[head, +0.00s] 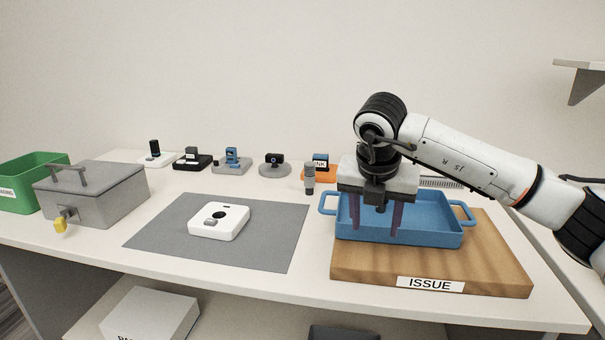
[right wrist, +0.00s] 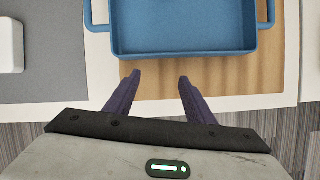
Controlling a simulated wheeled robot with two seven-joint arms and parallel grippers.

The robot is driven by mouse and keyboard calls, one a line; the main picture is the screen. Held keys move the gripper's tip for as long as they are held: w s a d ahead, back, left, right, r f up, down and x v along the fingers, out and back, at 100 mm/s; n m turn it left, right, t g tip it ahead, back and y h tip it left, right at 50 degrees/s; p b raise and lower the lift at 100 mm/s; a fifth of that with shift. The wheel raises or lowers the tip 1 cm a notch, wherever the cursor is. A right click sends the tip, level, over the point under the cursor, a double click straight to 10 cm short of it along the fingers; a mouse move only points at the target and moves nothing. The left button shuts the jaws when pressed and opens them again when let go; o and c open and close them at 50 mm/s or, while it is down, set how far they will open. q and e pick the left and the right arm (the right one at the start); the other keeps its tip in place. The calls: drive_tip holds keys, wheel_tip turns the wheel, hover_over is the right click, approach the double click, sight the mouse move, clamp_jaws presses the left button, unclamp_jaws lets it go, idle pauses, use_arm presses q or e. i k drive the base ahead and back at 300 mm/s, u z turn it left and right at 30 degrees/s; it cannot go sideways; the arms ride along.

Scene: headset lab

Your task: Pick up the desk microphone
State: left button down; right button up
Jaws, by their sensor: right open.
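A small upright grey cylinder with a darker lower part (head: 309,178) stands on the table at the back, left of the blue tray; it may be the desk microphone, but it is too small to be sure. My right gripper (head: 377,228) points down in front of the blue tray, its two purple fingers apart with nothing between them. It also shows in the right wrist view (right wrist: 159,76), with the fingers over the front part of the wooden board. The cylinder is to the left of and behind this gripper. My left gripper is not in view.
The blue tray (head: 427,233) sits on a wooden board (head: 500,270) marked ISSUE. A white device (head: 219,221) lies on a grey mat (head: 150,237). Several small devices on stands line the back. A grey lidded box (head: 95,197) and a green bin (head: 18,196) stand left.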

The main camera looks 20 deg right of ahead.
sight(309, 166)
drive_tip(key=i, duration=1.25)
